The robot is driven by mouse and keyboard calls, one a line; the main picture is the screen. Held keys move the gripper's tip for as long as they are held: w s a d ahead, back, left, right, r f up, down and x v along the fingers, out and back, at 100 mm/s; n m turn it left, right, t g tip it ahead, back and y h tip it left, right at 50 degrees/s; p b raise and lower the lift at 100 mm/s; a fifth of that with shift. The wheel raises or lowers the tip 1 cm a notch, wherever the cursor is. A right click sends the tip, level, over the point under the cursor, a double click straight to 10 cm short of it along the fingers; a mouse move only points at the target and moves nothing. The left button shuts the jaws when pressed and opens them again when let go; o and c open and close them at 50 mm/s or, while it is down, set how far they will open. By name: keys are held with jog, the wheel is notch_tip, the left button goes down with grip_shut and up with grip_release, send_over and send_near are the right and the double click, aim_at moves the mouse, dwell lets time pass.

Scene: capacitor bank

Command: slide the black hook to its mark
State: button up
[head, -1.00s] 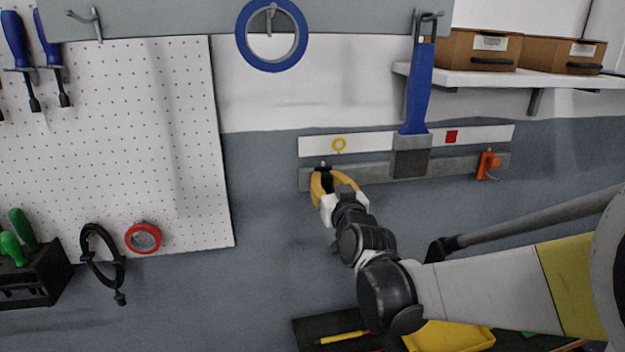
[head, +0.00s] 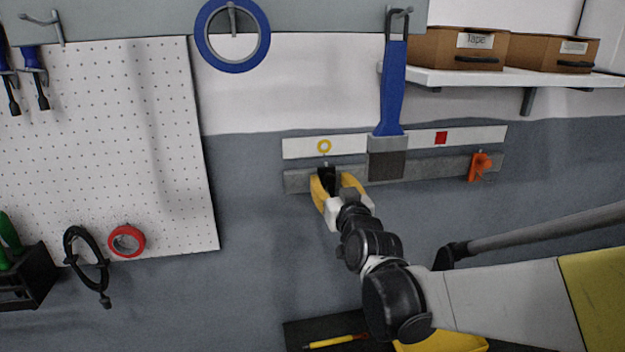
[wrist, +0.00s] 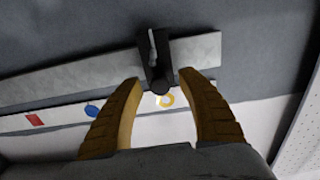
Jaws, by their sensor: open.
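The black hook (head: 327,178) sits on the grey rail (head: 430,168), near the rail's left end and just below the yellow ring mark (head: 323,146). In the wrist view the hook (wrist: 155,58) shows upside down, its round end pointing toward the ring mark (wrist: 167,100). My gripper (wrist: 162,80) is open, with one yellow finger on each side of the hook's round end and gaps visible. The white strip also carries a red square (head: 441,138) and a blue round mark (wrist: 93,110), hidden in the head view behind the brush.
A blue-handled brush (head: 389,100) hangs in front of the strip and rail, right of my gripper. An orange hook (head: 479,166) sits near the rail's right end. Blue tape (head: 205,40) hangs above; a shelf (head: 510,78) with boxes is upper right.

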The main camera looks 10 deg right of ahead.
jog(key=s, duration=1.1)
jog(key=s+f+g+b, duration=0.3)
jog(key=s+f+b, duration=0.3)
jog(key=f, duration=0.6)
jog(key=s+f+g+b, duration=0.4)
jog(key=s+f+b, duration=0.2)
jog(key=f+b, duration=0.3)
jog(key=s+f+g+b, duration=0.4)
jog(key=s+f+b, duration=0.2)
jog(key=f, duration=0.9)
jog(key=shift+s+f+b, duration=0.2)
jog(key=shift+f+b, duration=0.05)
jog(key=shift+b, duration=0.55)
